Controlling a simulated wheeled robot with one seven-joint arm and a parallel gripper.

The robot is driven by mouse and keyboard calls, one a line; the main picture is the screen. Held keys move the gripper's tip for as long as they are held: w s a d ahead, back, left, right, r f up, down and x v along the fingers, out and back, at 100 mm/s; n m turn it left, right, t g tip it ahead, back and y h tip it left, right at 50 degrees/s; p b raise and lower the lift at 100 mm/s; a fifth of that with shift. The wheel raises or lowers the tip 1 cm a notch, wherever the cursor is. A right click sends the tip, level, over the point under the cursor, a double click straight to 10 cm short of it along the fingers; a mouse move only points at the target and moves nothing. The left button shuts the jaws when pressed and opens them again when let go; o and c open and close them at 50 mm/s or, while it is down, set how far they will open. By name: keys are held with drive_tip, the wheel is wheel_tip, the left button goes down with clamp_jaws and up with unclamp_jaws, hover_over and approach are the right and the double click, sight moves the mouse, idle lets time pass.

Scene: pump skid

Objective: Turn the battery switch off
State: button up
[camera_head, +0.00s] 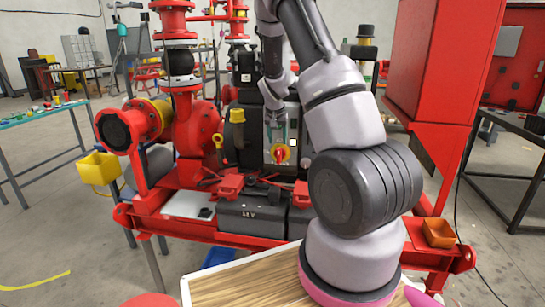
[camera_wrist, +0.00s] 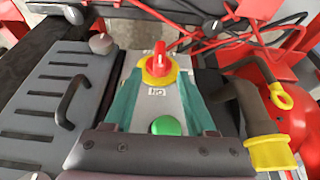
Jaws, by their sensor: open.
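The battery switch (camera_head: 280,154) is a red knob on a round yellow plate, on the front of a grey panel in the middle of the skid. In the wrist view the switch (camera_wrist: 159,66) stands near the top centre, its red handle pointing up in the picture. My gripper (camera_head: 277,128) is open in front of the panel, just above the switch in the head view. In the wrist view my gripper (camera_wrist: 158,82) shows two teal fingers, spread to either side of the panel strip just below the switch. Nothing is between them; I cannot tell whether they touch the panel.
A green button (camera_wrist: 166,126) and a small label (camera_wrist: 156,91) lie below the switch in the wrist view. A vented grey cover with a black handle (camera_wrist: 73,103) is at left, a yellow-collared pipe (camera_wrist: 270,152) at right. Black batteries (camera_head: 250,217) stand under the panel.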

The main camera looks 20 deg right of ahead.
sight(278, 151)
drive_tip(key=x, duration=1)
drive_tip(key=shift+f, duration=0.2)
clamp_jaws()
